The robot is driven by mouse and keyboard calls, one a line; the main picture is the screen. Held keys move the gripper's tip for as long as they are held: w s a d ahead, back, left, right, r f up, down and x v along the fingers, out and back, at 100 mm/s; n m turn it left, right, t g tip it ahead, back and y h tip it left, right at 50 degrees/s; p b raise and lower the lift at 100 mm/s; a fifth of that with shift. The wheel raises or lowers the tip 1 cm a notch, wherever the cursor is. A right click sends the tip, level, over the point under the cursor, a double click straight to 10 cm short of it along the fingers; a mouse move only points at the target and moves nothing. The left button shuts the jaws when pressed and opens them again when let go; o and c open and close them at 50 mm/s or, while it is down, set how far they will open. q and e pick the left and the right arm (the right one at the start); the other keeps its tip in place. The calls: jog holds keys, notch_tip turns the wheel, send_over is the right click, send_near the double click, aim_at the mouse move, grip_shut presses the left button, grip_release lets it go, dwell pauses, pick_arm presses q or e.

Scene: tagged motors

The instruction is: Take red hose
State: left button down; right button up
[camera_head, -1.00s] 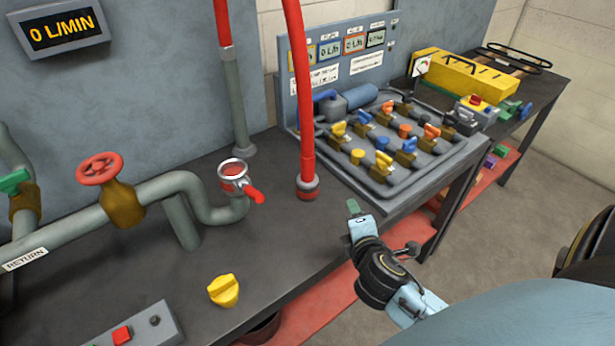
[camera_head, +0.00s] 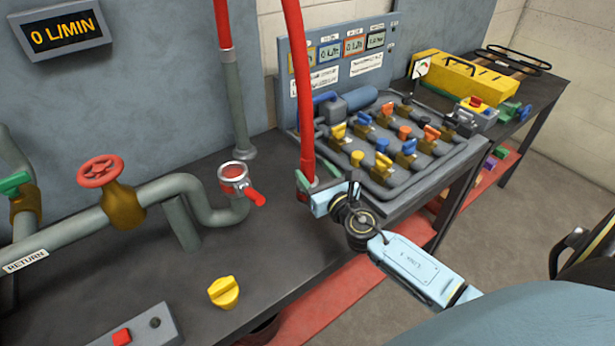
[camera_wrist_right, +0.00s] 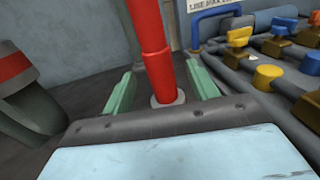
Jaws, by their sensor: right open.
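The red hose (camera_head: 302,90) hangs from above and stands upright with its lower end at the bench top, near the valve panel. In the right wrist view the red hose (camera_wrist_right: 153,55) comes down between the two green fingers, and its pale end collar shows just beyond the gripper body. My right gripper (camera_head: 308,184) is at the hose's lower end; in the wrist view its fingers (camera_wrist_right: 160,92) are open, one on each side of the hose, with gaps showing. The gripper partly hides the hose end in the head view. My left gripper is not in view.
A pipe end with an open red clamp (camera_head: 234,176) stands left of the hose. The valve panel (camera_head: 375,185) with several coloured handles is close on the right. A red handwheel (camera_head: 101,171) and yellow knob (camera_head: 223,292) are farther left. Bare bench lies in front.

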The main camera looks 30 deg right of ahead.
aim_at(304, 159)
jog(key=shift+w+d+b, duration=0.15)
jog(key=shift+w+b, duration=0.2)
jog(key=shift+w, duration=2.65)
grip_shut()
